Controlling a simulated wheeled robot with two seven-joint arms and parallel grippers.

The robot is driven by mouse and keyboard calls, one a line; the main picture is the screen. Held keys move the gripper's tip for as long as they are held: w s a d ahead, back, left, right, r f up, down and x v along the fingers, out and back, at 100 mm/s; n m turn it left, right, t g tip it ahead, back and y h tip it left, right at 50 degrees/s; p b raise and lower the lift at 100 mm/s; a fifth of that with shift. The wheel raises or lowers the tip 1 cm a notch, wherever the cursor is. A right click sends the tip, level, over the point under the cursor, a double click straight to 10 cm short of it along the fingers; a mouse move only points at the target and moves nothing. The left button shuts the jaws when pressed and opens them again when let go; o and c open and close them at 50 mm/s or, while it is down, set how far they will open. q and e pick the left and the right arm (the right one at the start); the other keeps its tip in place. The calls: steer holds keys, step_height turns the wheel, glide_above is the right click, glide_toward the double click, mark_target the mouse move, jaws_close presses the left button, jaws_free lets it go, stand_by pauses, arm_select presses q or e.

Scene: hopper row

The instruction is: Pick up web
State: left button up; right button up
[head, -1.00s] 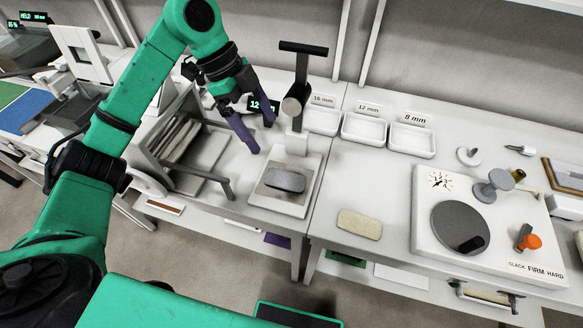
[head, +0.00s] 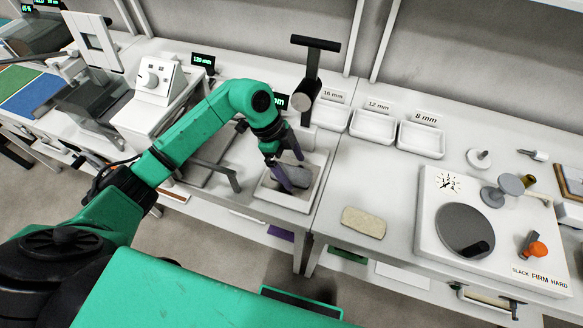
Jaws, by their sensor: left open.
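A grey rounded slab (head: 299,178), which may be the web, lies on the pale square plate (head: 286,202) of a small stand with a black T-handle. My left gripper (head: 296,175) is low over this plate, its purple fingers open and parted around the slab. One finger hides part of the slab's left side. I cannot tell whether either finger touches it. No label names the web. My right gripper is not in view.
The T-handle post (head: 308,85) rises just behind the slab. White trays (head: 373,125) marked 16, 12 and 8 mm stand at the back. A beige pad (head: 363,222) lies to the right, left of a white dial unit (head: 437,240). A grey frame (head: 222,165) stands left.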

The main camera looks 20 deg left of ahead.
arm_select(q)
steer(key=shift+d+f, duration=0.25)
steer(key=shift+f, duration=0.3)
steer(key=shift+f, duration=0.1)
steer(key=c, duration=1.5)
step_height(320, 180, up, 20)
steer(key=b, duration=0.4)
step_height(320, 180, up, 8)
steer(key=p, duration=0.1)
glide_above(294, 173)
